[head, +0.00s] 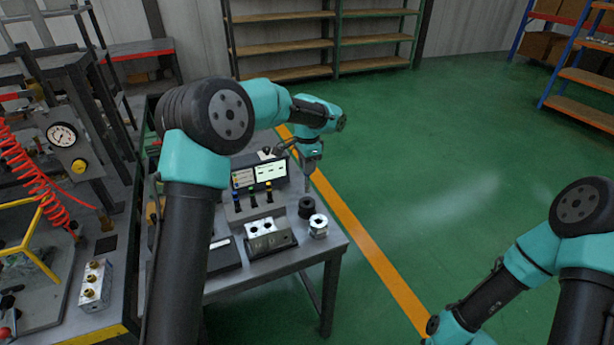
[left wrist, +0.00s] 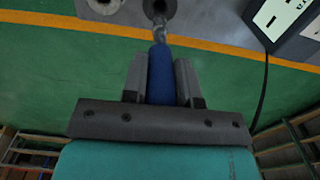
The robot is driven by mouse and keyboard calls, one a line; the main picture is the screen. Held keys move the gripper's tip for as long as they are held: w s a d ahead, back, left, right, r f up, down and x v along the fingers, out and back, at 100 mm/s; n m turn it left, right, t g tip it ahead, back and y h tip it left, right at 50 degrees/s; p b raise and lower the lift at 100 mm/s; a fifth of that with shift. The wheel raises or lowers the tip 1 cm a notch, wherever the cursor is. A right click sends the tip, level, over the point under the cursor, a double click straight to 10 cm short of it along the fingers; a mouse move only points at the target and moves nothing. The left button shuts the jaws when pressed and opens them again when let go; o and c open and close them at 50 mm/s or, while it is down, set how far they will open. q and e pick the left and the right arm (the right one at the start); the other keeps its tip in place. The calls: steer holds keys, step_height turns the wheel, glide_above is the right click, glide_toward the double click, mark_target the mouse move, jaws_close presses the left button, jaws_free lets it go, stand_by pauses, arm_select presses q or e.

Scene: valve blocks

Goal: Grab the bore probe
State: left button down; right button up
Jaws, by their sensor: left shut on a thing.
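My left gripper (head: 308,168) is over the right part of the grey bench. In the left wrist view its two fingers (left wrist: 159,64) are shut on the blue handle of the bore probe (left wrist: 160,78). The probe's thin metal shaft (left wrist: 159,33) points away from the fingers toward a dark round ring (left wrist: 160,8). I cannot tell whether the tip is inside the ring or above it. In the head view this ring is a black cylinder (head: 306,209) on the bench, below the gripper. My right gripper is not in view; only part of my right arm shows at lower right.
A silver cylinder (head: 318,227) stands beside the black one. A silver block with holes (head: 268,238) sits on a dark base. Behind are a rack with coloured-top pieces (head: 252,205) and a screen unit (head: 258,174). Free floor lies right of the bench.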

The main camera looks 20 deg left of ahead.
arm_select(q)
steer(key=shift+r, duration=0.65)
